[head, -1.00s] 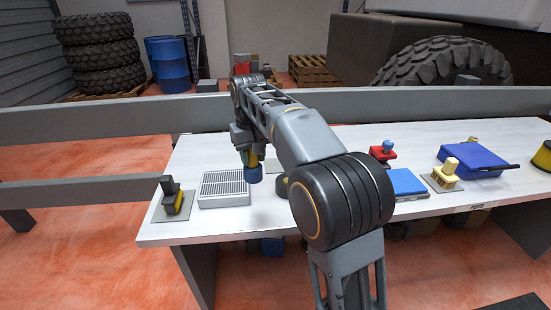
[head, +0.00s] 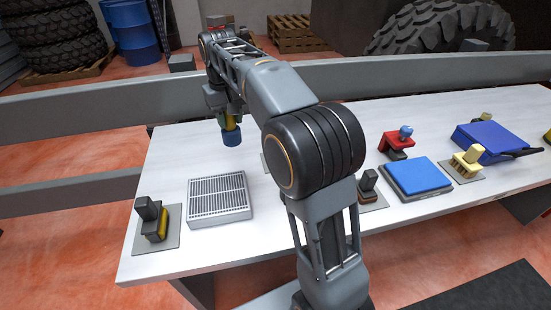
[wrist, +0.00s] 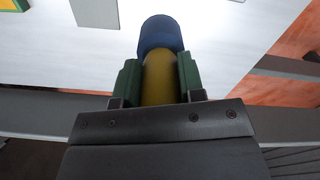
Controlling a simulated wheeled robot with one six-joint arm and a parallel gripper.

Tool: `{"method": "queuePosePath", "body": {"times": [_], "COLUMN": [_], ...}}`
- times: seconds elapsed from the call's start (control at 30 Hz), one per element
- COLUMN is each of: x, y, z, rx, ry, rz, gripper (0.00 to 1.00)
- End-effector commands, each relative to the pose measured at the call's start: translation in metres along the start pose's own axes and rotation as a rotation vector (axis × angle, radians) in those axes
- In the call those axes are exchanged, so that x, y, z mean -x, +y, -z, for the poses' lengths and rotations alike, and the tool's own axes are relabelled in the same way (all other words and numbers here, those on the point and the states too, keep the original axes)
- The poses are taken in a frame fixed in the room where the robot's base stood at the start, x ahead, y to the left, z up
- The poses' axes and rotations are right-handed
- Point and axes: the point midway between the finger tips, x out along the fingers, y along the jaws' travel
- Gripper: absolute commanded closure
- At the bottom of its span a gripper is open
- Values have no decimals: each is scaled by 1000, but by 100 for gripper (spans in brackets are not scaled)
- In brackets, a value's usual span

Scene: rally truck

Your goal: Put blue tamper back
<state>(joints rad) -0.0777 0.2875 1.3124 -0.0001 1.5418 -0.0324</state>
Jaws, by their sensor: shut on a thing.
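The blue tamper (head: 232,139) has a blue round end and a yellow handle. It also shows in the wrist view (wrist: 160,80), with its handle between two green fingers. My gripper (head: 228,122) is shut on the handle. The tamper hangs blue end down above the back left of the white table. In the wrist view my gripper (wrist: 160,82) points toward the blue end. I cannot tell which spot on the table belongs to the tamper.
On the white table (head: 290,225) stand a grey grated box (head: 218,200), a dark and yellow tool on a plate (head: 152,222), a blue pad (head: 417,174), a red tool (head: 396,141), a cream tool (head: 468,160) and a blue case (head: 490,138). A grey rail (head: 100,116) runs behind.

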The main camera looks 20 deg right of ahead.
Motion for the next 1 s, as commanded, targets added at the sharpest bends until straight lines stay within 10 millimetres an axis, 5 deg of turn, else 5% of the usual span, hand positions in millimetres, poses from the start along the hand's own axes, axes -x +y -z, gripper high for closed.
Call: {"method": "queuePosePath", "body": {"times": [0.27, 0.6, 1.0], "x": [-7, -42, -79], "y": [14, 91, 120], "z": [-1, -8, -10], "rx": [-2, -1, 5], "ry": [1, 1, 1], "rz": [0, 0, 0], "gripper": [100, 100, 100]}}
